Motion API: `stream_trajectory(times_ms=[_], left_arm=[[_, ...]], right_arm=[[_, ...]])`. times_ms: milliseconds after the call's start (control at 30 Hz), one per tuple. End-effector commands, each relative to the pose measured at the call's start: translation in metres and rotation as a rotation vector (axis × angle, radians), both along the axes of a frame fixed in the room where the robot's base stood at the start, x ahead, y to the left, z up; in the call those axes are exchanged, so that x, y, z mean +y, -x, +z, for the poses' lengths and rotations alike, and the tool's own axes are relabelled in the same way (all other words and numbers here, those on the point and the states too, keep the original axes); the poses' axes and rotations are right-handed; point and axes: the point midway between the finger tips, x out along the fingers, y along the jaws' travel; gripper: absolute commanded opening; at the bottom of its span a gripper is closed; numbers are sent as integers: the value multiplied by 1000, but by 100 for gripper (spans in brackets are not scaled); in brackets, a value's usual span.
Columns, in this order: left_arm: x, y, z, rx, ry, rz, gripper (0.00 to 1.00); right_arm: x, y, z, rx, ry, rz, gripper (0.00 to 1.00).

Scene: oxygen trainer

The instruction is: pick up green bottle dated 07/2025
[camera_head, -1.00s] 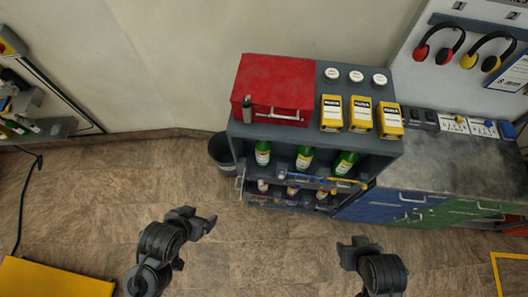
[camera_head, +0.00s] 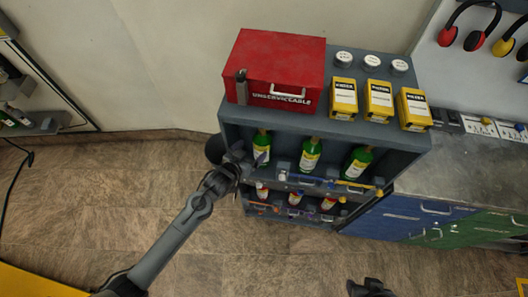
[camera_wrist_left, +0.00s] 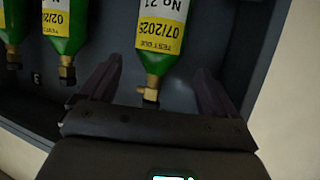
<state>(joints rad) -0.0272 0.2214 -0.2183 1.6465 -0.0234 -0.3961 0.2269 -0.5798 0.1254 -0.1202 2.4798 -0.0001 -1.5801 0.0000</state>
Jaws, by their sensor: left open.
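Three green bottles stand in the top opening of the grey shelf: a left bottle (camera_head: 262,142), a middle bottle (camera_head: 310,155) and a right bottle (camera_head: 357,162). My left gripper (camera_head: 248,157) is open in front of the left bottle. In the left wrist view, upside down, a green bottle (camera_wrist_left: 161,40) with a yellow label reading 07/2025 and a brass valve lies between the open fingers (camera_wrist_left: 158,72), apart from both.
A red box (camera_head: 278,68) and several yellow cartons (camera_head: 379,99) stand on the shelf top. A rail with coloured items (camera_head: 325,183) runs below the bottles. More bottles stand on the lower level (camera_head: 296,198). The floor in front is clear.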

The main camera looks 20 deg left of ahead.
Motion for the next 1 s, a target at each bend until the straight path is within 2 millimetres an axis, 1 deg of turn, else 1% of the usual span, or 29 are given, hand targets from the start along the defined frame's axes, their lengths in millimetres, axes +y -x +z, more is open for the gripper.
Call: stream_trajectory(times_ms=[33,200,300,567,900,1000], left_arm=[[-2,-8,-1,-2,0,0,91],[-5,-28,-10,-1,1,-1,91],[-6,-35,-14,-1,1,-1,91],[-8,-45,-19,1,0,-1,91],[-13,-77,-37,0,0,0,91],[-14,-82,-39,0,0,-1,91]], right_arm=[[0,0,0,-1,0,1,43],[0,0,-1,-2,0,0,43],[0,0,-1,-2,0,0,43],[1,0,-1,-2,-5,-3,43],[2,0,-3,-2,-10,-6,43],[2,0,-4,-1,-10,-6,43]])
